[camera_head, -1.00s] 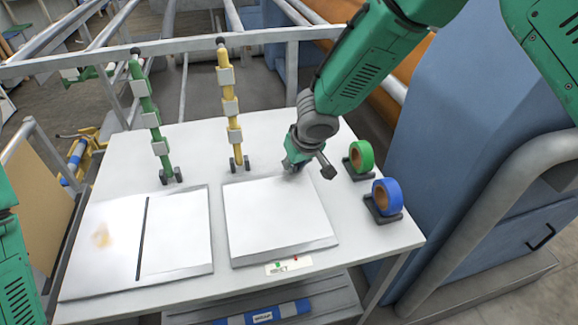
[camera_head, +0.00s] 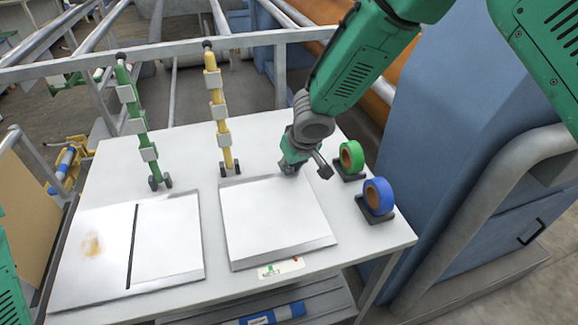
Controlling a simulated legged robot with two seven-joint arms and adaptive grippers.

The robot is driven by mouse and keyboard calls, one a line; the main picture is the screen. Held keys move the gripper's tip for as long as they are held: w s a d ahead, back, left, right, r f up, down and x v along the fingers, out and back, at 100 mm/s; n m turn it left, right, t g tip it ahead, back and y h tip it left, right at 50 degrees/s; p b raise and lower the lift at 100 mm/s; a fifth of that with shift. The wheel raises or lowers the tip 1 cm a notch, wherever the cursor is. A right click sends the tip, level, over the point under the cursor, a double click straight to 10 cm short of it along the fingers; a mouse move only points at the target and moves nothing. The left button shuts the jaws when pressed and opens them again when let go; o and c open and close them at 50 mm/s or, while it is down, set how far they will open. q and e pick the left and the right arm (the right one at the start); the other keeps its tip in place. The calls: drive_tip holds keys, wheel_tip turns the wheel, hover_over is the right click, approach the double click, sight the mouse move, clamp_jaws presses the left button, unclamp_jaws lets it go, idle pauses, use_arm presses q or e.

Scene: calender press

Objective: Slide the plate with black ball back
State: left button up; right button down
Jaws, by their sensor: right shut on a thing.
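A white square plate (camera_head: 275,215) with a bevelled grey front edge lies flat at the middle right of the white table. My right gripper (camera_head: 289,170) is at the plate's back edge, right of its middle, and is shut on the plate there. The gripper covers the part it grips, and no black ball shows on the plate. My left gripper is out of view; only a bit of my green left arm shows at the left edge.
A second white plate (camera_head: 170,238) with a dark slot and a brown stain lies to the left, apart from the first. Green (camera_head: 138,115) and yellow (camera_head: 218,112) levers stand behind. Green tape (camera_head: 351,157) and blue tape (camera_head: 379,195) stand on the right.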

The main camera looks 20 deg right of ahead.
drive_tip(key=shift+w+d+r, duration=0.1)
drive_tip(key=shift+w, duration=0.05)
drive_tip(key=c, duration=1.6)
unclamp_jaws()
drive_tip(key=shift+o, duration=0.5)
